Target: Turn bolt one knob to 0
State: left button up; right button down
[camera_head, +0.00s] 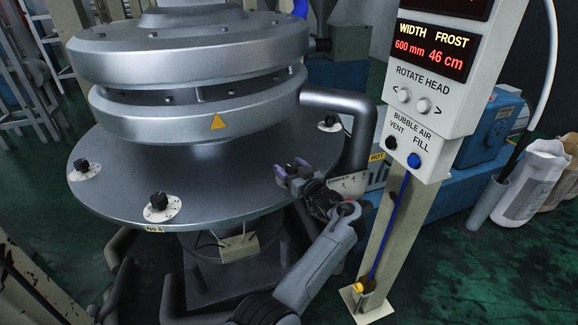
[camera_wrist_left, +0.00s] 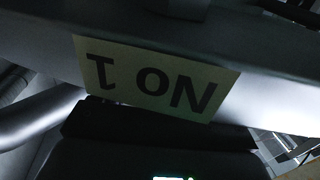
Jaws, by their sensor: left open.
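A round grey metal disc (camera_head: 225,185) carries black knobs on white dial plates around its rim. One knob (camera_head: 159,201) is at the front left by a "No 8" label, another (camera_head: 82,165) at the far left, and a third (camera_head: 329,120) at the back right.
A control box (camera_head: 425,95) on a post stands right of the disc, with a blue cable running down. A thick bent pipe (camera_head: 355,125) runs close beside the rim behind my gripper. The layered metal head (camera_head: 190,55) stands above the disc's middle.

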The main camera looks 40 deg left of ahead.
pick_arm(q)
jog(key=p+v, duration=0.2)
jog(key=v, duration=0.7)
jog(key=shift+s+d, duration=0.15)
jog(key=shift+d, duration=0.2)
